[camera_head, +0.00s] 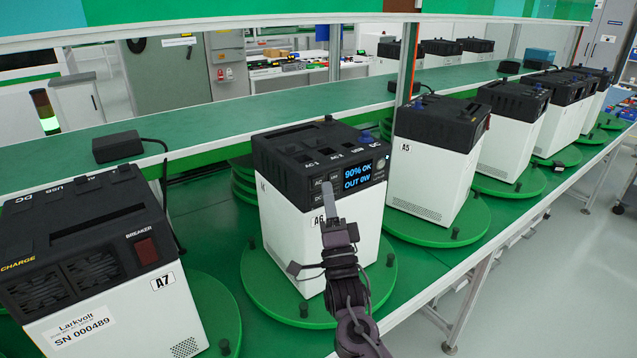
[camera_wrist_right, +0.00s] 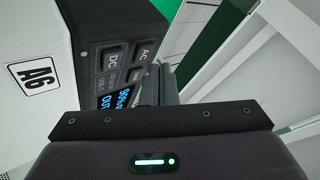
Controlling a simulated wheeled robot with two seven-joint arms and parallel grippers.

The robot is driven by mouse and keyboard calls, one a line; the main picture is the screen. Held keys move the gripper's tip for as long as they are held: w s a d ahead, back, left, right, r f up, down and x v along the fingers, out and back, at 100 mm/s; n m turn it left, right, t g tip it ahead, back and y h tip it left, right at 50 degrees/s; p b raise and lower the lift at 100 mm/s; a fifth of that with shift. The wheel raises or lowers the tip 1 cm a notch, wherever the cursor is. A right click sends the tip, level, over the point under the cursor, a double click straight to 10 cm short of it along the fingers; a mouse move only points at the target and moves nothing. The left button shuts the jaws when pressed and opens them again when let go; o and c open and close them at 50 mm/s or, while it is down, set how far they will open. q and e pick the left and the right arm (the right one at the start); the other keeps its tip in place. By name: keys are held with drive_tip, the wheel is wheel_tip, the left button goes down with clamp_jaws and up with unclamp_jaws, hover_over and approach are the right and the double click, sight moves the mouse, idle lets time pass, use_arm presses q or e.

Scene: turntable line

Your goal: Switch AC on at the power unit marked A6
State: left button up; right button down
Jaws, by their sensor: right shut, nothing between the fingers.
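The power unit marked A6 (camera_head: 290,222) stands on a green turntable (camera_head: 262,292) in the middle of the head view. Its lit display (camera_head: 357,177) reads "90% OK" and "OUT 0W". My right gripper (camera_head: 327,188) is shut and empty, its tip in front of the A6 button panel beside the AC button (camera_head: 317,181). In the right wrist view the AC button (camera_wrist_right: 146,50) and DC button (camera_wrist_right: 113,62) show close beyond the fingers (camera_wrist_right: 163,84). I cannot tell whether the tip touches the panel. My left gripper is not in view.
Unit A7 (camera_head: 120,290) stands at the left, turned to its breaker side. Unit A5 (camera_head: 425,180) and several more units stand to the right on their own turntables. A green shelf (camera_head: 225,118) with black adapters runs behind. The aisle floor (camera_head: 560,270) at right is clear.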

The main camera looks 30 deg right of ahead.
drive_tip(key=shift+w, duration=0.15)
idle(0.3)
drive_tip(key=shift+w+b, duration=0.3)
drive_tip(key=shift+w, duration=0.35)
idle(0.5)
drive_tip(key=shift+s, duration=0.8)
drive_tip(key=s, duration=0.5)
drive_tip(key=shift+d+p, duration=0.2)
drive_tip(key=shift+p, duration=0.15)
idle(0.7)
